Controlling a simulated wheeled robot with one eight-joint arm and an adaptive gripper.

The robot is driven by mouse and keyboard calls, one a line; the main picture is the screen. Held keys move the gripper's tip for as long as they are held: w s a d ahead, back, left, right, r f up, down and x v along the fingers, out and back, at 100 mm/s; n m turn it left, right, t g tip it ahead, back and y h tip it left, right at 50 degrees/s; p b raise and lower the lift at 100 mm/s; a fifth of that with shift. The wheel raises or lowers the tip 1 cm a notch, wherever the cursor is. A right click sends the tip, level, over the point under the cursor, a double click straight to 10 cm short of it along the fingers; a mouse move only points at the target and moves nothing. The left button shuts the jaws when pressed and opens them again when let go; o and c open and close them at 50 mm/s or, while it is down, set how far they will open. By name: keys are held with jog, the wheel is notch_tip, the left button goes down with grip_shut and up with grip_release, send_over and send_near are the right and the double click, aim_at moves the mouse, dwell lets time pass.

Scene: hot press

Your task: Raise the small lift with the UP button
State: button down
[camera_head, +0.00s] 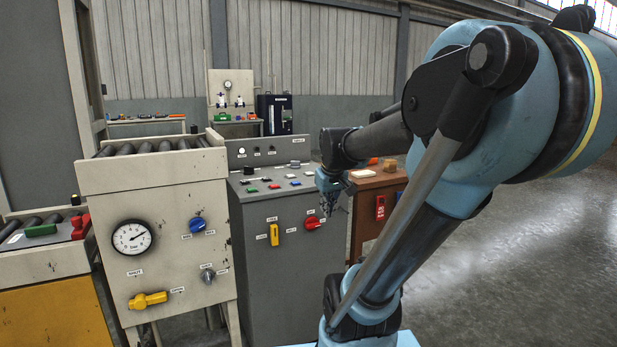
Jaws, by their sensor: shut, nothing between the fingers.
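A grey control console (287,282) stands in the middle of the head view. Its sloped top carries several small buttons, among them a green button (252,190) and a red button (275,187). Their labels are too small to read, so I cannot tell which one is UP. My gripper (329,204) points down at the right edge of the console, shut and empty. I cannot tell whether it touches the console. Which structure is the small lift is not clear; a beige roller-topped unit (185,235) stands left of the console.
The beige unit's front carries a round gauge (132,237) and a yellow valve handle (148,300). The console front has a yellow switch (274,235) and a red knob (312,223). A brown cabinet (362,215) stands behind my arm. The floor at right is clear.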

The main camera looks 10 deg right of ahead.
jog(key=w+r+n+t, duration=0.1)
jog(key=w+r, duration=0.3)
jog(key=w, duration=0.5)
jog(key=w+r+n+t, duration=0.15)
jog(key=w+r, duration=0.25)
jog(key=w, duration=0.5)
notch_tip(320, 180, up, 5)
jog(key=n+t, duration=0.2)
jog(key=n, duration=0.1)
send_over(307, 173)
jog(key=shift+w+d+r, duration=0.1)
jog(key=shift+w+r, duration=0.05)
jog(key=shift+w, duration=0.05)
jog(key=shift+f, duration=4.45)
